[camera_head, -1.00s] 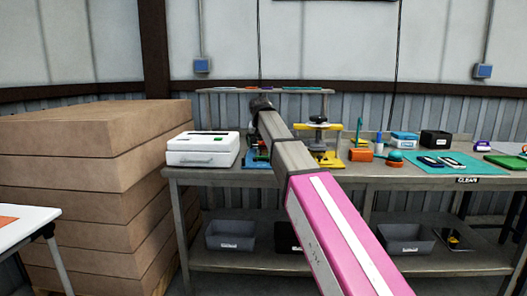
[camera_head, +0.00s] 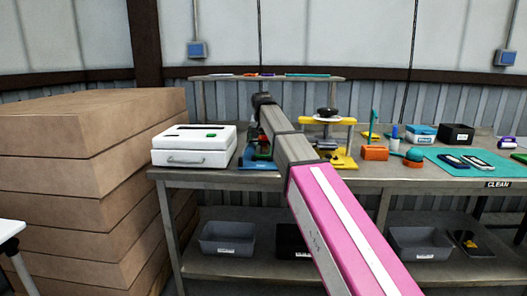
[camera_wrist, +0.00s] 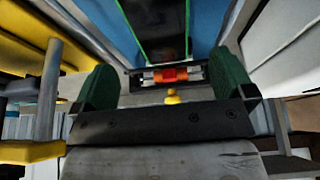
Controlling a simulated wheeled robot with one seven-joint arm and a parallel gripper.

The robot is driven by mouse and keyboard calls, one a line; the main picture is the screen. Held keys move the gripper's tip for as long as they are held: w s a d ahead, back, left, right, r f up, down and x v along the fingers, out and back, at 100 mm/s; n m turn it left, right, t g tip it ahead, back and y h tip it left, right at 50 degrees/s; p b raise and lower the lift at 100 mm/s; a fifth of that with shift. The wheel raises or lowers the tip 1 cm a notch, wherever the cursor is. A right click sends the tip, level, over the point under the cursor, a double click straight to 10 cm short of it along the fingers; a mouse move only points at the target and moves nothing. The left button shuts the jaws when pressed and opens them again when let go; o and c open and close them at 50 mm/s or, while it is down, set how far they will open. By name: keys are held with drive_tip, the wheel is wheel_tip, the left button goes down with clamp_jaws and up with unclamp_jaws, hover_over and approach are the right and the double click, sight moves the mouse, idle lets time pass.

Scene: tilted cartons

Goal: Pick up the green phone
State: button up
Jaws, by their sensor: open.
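A dark slab with thin green edges (camera_wrist: 160,28), which looks like the green phone, lies at the top middle of the wrist view, against a blue fixture (camera_wrist: 205,22). My gripper (camera_wrist: 165,85) is open, with its two dark green fingers wide apart. The slab lies beyond the gap between them, and nothing is held. In the head view the blue fixture (camera_head: 258,165) stands on the workbench (camera_head: 225,180), partly behind my arm. My arm hides the gripper there, and I cannot make out the phone clearly.
A white box (camera_head: 195,158) stands left of the fixture, and a yellow stand (camera_head: 340,150) stands right of it. A teal mat (camera_head: 460,170) with two phones lies farther right. Stacked cartons (camera_head: 80,190) rise at the left. An orange-red part (camera_wrist: 168,75) shows between the fingers.

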drive_tip(key=shift+x, duration=3.55)
drive_tip(key=shift+s, duration=0.15)
drive_tip(key=c, duration=1.1)
drive_tip(key=shift+r, duration=0.15)
drive_tip(key=shift+a+r, duration=0.1)
drive_tip(key=shift+r, duration=0.5)
wheel_tip(320, 180, up, 2)
drive_tip(key=shift+r, duration=0.2)
drive_tip(key=s+a+r, duration=0.5)
drive_tip(key=s+r, duration=0.2)
drive_tip(key=s, duration=0.2)
hover_over(263, 149)
drive_tip(key=f, duration=0.1)
drive_tip(key=shift+g, duration=0.3)
drive_tip(key=shift+s+d+f, duration=0.1)
drive_tip(key=shift+s+f, duration=0.1)
drive_tip(key=shift+f, duration=2.25)
drive_tip(key=shift+s+f, duration=0.2)
drive_tip(key=shift+f, duration=2.25)
